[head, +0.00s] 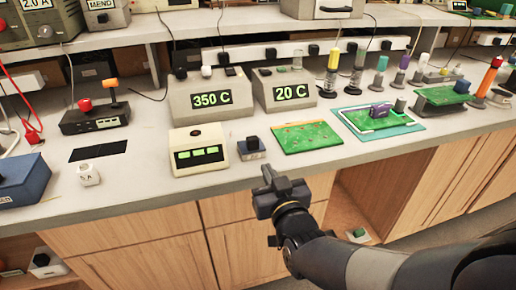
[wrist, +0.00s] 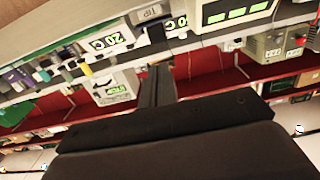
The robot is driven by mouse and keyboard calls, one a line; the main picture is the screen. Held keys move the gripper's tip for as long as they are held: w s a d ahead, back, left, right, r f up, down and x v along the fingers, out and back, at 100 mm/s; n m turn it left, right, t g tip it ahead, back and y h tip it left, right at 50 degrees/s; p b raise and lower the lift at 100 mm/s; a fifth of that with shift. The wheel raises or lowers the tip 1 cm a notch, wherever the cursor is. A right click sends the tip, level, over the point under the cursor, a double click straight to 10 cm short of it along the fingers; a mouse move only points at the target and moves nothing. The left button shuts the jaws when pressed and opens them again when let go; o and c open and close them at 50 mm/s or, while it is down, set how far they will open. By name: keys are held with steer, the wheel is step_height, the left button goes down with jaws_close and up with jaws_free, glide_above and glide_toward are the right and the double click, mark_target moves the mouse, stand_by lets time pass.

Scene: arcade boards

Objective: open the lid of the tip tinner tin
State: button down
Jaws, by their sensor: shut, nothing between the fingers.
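A small grey-blue box with a dark knob on top (head: 252,149) stands near the front edge of the bench in the head view. It appears to be the tip tinner tin, and its lid looks closed. In the wrist view a grey box marked "TIP" (wrist: 150,13) shows at the top, partly cut off by the frame. My gripper (head: 268,176) is in front of the bench edge, just below and to the right of the tin, apart from it. Its fingers (wrist: 156,84) are together and empty.
A cream box with green displays (head: 198,149) stands close left of the tin. A green board (head: 306,137) lies to its right. The 350 C (head: 209,98) and 20 C (head: 290,92) units stand behind. Wooden cabinets (head: 150,235) lie below the bench edge.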

mark_target(253, 141)
steer(key=p+x, duration=0.1)
steer(key=x, duration=0.9)
steer(key=shift+f, duration=0.1)
